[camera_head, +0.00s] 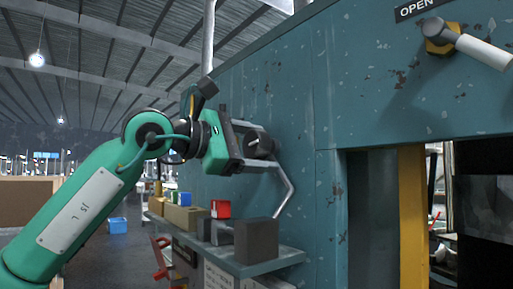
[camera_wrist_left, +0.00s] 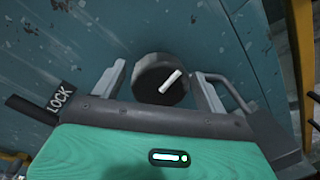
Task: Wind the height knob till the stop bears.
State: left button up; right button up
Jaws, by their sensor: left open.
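The height knob appears to be the dark round knob (camera_head: 260,144) on the teal machine wall. In the left wrist view the knob (camera_wrist_left: 158,78) shows a white pointer line slanting up to the right. My left gripper (camera_head: 272,147) is open at the wall, with one finger above the knob and one below it in the head view. In the left wrist view its fingers (camera_wrist_left: 162,84) stand on either side of the knob, with gaps showing, so they look apart from it. I cannot make out the stop. My right gripper is not in view.
A bent grey rod (camera_head: 289,190) runs close by the lower finger. A shelf (camera_head: 275,266) below holds several blocks, including a dark cube (camera_head: 256,240). A pale lever (camera_head: 485,51) sits upper right under an OPEN label (camera_head: 417,9). A LOCK label (camera_wrist_left: 60,101) shows in the wrist view.

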aim_at(250, 145)
pick_arm(q)
jog(key=f+b+v, duration=0.1)
jog(key=b+v, duration=0.3)
jog(key=v, duration=0.9)
jog(key=shift+s+a+r+b, duration=0.2)
jog(key=shift+a+r+b, duration=0.15)
jog(key=shift+r, duration=0.15)
jog(key=w+d+n+p, duration=0.1)
jog(key=d+n+p, duration=0.2)
jog(key=w+d+n+t+p, duration=0.1)
jog(key=w+d+n+p, duration=0.1)
jog(key=d+n+p, duration=0.1)
jog(key=w+d+n+p, duration=0.2)
jog(key=d+n+p, duration=0.1)
jog(key=n+p, duration=0.1)
jog(key=shift+f+n, duration=0.25)
jog(key=shift+n, duration=0.45)
jog(key=shift+f+p+x, duration=0.2)
jog(key=shift+p+x, duration=0.15)
jog(key=shift+x, duration=0.55)
